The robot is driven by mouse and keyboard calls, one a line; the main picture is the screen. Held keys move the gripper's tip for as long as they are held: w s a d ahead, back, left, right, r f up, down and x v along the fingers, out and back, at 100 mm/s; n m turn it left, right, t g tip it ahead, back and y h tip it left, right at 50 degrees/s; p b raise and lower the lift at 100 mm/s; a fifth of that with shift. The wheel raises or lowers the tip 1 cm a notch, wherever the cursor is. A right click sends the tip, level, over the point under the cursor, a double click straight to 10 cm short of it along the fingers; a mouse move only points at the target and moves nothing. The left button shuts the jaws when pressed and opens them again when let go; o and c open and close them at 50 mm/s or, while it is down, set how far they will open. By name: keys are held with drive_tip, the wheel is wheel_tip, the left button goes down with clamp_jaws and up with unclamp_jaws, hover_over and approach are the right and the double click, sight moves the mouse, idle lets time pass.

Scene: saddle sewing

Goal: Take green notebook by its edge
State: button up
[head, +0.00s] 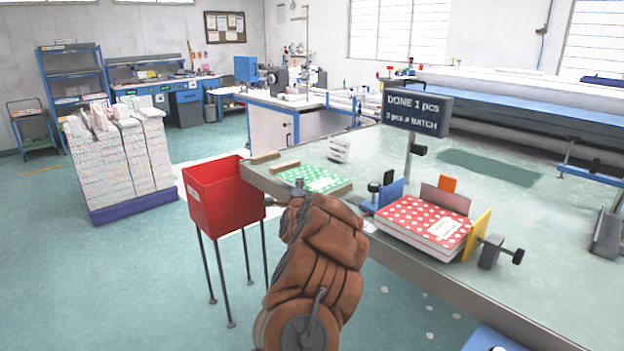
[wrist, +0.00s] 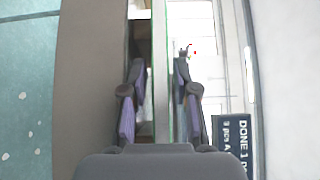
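The green notebook (head: 320,178) with white dots and a white label lies flat near the left end of the table, its near edge towards my arm. In the wrist view its edge shows as a thin pale strip with a green line (wrist: 161,70) between my fingers. My gripper (wrist: 160,75) is open, one finger on each side of that edge, with visible gaps. I cannot tell how deep the edge reaches between the fingers. In the head view my brown-covered arm hides most of the gripper.
A red bin (head: 222,200) on thin legs stands left of the table corner. Wooden strips (head: 284,167) lie by the notebook. A red dotted notebook stack (head: 424,224) sits in a fixture to the right, beside a dark sign (head: 417,111) reading "DONE 1 pcs".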

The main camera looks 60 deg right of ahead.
drive_tip(key=shift+w+d, duration=0.25)
drive_tip(key=shift+d, duration=0.15)
clamp_jaws()
idle(0.4)
